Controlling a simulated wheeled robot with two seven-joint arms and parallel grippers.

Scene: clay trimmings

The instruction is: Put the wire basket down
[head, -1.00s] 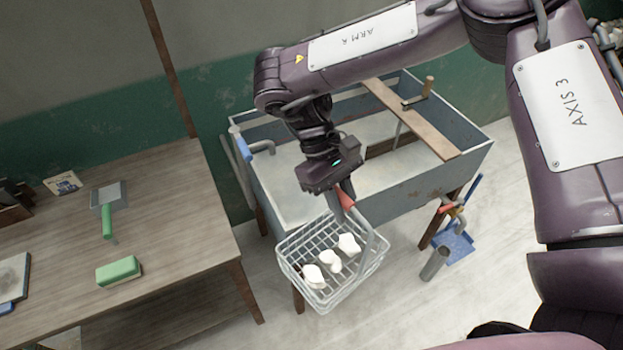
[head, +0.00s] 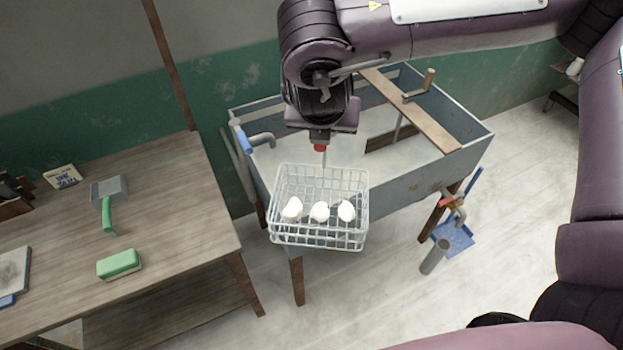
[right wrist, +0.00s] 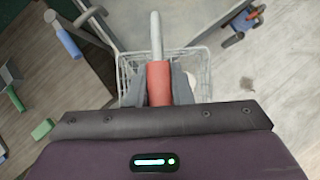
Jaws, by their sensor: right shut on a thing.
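The white wire basket (head: 320,238) hangs in the air in front of the trough, with several white lumps (head: 319,211) inside. My right gripper (head: 320,143) is above it, shut on the basket's handle, whose red grip shows at the jaws. In the right wrist view the red grip (right wrist: 159,84) sits between the fingers, and the basket's wire rim (right wrist: 205,75) shows beyond and below. The basket looks roughly level. My left gripper is not in view.
A blue-grey trough (head: 420,185) on wooden legs stands behind the basket, with a plank (head: 415,115) across it. A blue dustpan (head: 455,238) and grey cylinder (head: 434,258) are at right.

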